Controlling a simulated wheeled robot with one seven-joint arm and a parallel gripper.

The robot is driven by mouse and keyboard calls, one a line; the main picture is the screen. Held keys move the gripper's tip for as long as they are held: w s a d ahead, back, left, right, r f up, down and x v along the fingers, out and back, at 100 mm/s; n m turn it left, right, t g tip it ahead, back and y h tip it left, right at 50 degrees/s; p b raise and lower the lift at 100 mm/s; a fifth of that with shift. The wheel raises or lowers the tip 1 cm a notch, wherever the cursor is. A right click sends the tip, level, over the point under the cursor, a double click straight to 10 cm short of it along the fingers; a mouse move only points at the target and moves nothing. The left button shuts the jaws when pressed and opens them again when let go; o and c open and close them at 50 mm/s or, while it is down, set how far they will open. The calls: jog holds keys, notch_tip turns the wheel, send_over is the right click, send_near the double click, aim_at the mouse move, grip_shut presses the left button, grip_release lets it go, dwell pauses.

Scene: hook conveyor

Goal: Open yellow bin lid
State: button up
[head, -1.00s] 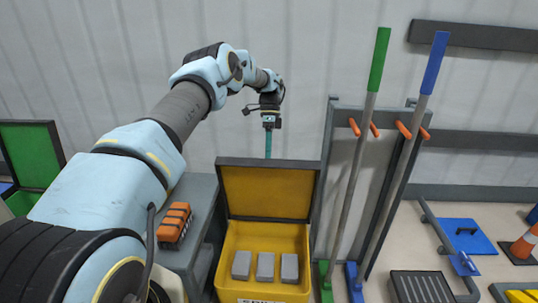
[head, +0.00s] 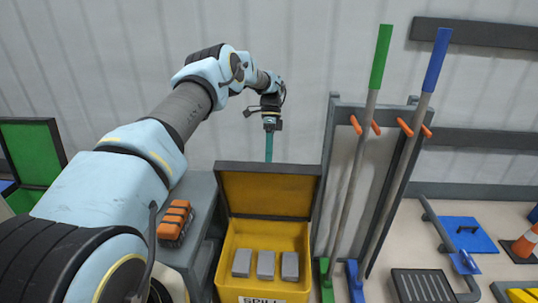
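The yellow bin (head: 231,285) stands at the lower middle of the head view. Its lid (head: 268,195) is up, leaning back with its yellow inner side facing me. Several-sided grey blocks stand in a row inside the bin. My gripper (head: 269,145) is above and behind the raised lid, pointing down. A teal bar shows below the gripper and runs down behind the lid's top edge. I cannot tell whether the fingers are apart or closed, or whether they touch the lid.
An open green bin (head: 31,152) is far left.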

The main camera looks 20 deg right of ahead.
jog(key=shift+w+a+f, duration=0.1)
jog(key=shift+a+f, duration=0.1)
jog(key=shift+f, duration=0.3)
notch_tip(320, 180, up, 11)
jog(key=shift+d, duration=0.2)
